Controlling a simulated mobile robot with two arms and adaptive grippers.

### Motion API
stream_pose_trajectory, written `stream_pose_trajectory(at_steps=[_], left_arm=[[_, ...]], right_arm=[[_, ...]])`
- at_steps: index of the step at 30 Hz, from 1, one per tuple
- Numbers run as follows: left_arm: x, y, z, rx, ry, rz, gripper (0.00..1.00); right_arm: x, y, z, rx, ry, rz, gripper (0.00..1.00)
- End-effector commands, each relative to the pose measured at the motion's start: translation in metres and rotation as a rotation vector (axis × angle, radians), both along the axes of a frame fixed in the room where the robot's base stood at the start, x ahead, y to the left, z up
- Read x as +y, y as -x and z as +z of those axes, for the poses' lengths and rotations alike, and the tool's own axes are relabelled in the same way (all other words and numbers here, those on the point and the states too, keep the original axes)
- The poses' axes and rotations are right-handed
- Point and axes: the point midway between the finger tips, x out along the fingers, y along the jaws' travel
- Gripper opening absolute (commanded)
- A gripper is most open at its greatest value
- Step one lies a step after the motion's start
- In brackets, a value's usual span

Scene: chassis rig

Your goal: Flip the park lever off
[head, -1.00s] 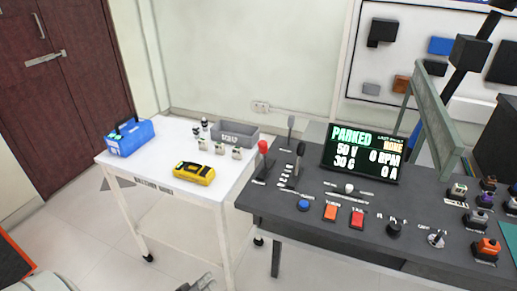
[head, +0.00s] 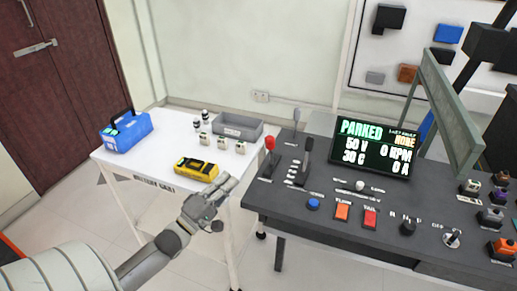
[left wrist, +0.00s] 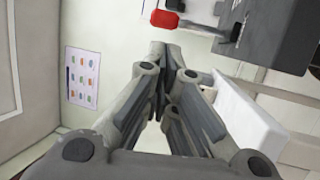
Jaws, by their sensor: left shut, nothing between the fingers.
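The dark console (head: 330,222) has a red-knobbed lever (head: 269,143) at its left edge, with a black lever (head: 306,150) to its right and a grey lever (head: 296,116) behind. I cannot read which is the park lever. The display (head: 372,148) reads PARKED. My left gripper (head: 230,183) is shut and empty, in front of the white table's right edge and left of the console, apart from the levers. In the left wrist view the left gripper's fingers (left wrist: 164,52) are closed together, and the red knob (left wrist: 165,19) shows beyond them. My right gripper is not in view.
The white table (head: 150,170) holds a blue toolbox (head: 126,132), a yellow meter (head: 196,170), a grey bin (head: 238,127) and small parts. Buttons and knobs line the console front. A green-grey frame (head: 450,110) stands at the right. Open floor lies in front.

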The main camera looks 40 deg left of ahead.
Motion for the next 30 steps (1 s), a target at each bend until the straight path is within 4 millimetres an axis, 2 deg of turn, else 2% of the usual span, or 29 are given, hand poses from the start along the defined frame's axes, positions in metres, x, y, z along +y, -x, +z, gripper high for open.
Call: stream_pose_trajectory(at_steps=[4,8,24,30], left_arm=[[0.0,-0.004,0.001,0.0,-0.001,0.001,0.0],[-0.001,-0.017,0.006,-0.003,0.0,0.001,0.0],[-0.009,-0.103,0.03,-0.001,-0.002,0.003,0.0],[-0.011,-0.125,0.035,0.0,0.0,0.002,0.0]], right_arm=[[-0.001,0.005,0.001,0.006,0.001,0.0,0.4],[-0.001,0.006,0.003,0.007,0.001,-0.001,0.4],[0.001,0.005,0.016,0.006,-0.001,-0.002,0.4],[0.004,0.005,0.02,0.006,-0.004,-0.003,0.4]])
